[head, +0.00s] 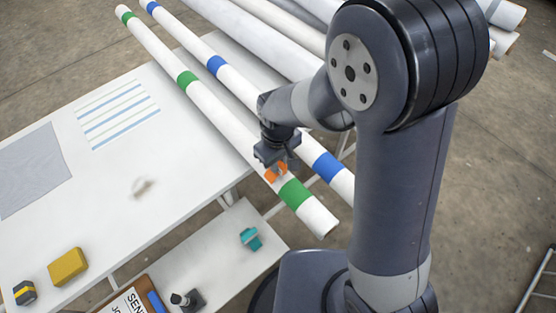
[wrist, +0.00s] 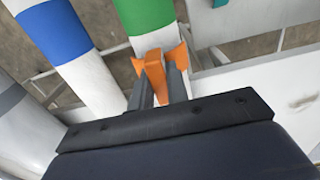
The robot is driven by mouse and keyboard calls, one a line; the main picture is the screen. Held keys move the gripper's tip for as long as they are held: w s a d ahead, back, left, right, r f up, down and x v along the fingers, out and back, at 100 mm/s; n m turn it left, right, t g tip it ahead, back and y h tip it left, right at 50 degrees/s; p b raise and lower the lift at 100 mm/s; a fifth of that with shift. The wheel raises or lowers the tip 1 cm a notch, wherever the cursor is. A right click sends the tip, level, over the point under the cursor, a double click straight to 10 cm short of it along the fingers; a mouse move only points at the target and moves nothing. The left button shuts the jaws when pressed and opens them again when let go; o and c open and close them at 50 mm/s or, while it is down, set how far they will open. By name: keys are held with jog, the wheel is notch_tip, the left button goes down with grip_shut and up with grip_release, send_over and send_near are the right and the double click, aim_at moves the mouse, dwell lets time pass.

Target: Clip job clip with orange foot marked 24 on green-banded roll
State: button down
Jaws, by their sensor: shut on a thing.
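My gripper (head: 278,164) is shut on an orange clip (head: 275,174), right over the green-banded roll (head: 232,132). In the wrist view the orange clip (wrist: 155,75) stands between the two fingers of my gripper (wrist: 160,85), in front of the roll's green band (wrist: 148,14). Its jaws look to be at the white part of the roll beside the band; I cannot tell whether they grip it. No number on the clip is readable. The blue-banded roll (head: 265,103) lies parallel to the right.
A teal clip (head: 250,238) lies on a lower shelf (head: 215,245), near a clipboard (head: 135,302) and a small dark object (head: 186,300). A white table (head: 110,190) at left holds a yellow block (head: 67,267) and a grey cloth (head: 33,170). More white rolls (head: 240,35) lie behind.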

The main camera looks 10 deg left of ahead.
jog(key=shift+f+b, duration=0.4)
jog(key=shift+f, duration=0.15)
dwell(0.7)
jog(key=c, duration=0.8)
grip_release()
jog(key=shift+r, duration=0.1)
jog(key=shift+r+p, duration=2.65)
jog(key=shift+r, duration=0.8)
jog(key=shift+d, duration=0.1)
